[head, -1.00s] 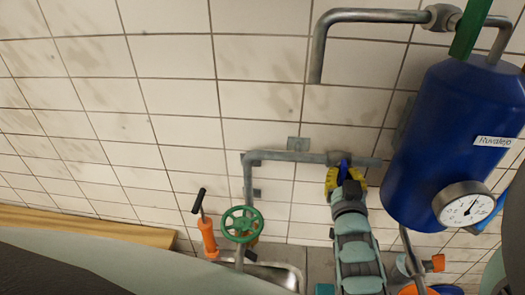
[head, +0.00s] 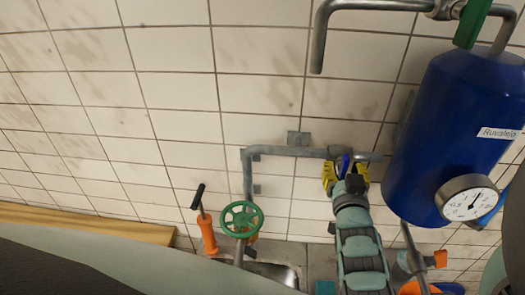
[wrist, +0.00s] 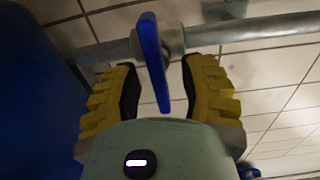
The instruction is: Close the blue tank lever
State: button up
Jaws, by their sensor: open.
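A blue lever (head: 346,163) sits on a grey wall pipe (head: 290,151), left of the blue tank (head: 455,130). In the wrist view the lever (wrist: 153,62) points from its pipe fitting toward my palm. My gripper (head: 346,174) is open, with a yellow finger on each side of the lever. In the wrist view the gripper (wrist: 158,82) has the lever between its fingers, with a visible gap on both sides. In the head view my gripper and wrist hide part of the lever.
A round gauge (head: 468,201) is on the tank's front. A green handwheel (head: 241,219) and an orange tool-like object with a black handle (head: 207,234) stand left of my arm. A metal basin (head: 270,272) is below. The tiled wall is close behind the pipe.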

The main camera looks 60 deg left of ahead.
jog(key=shift+s+d, duration=0.1)
jog(key=v, duration=0.7)
jog(key=shift+s+d, duration=0.1)
jog(key=shift+s, duration=0.05)
dwell(0.6)
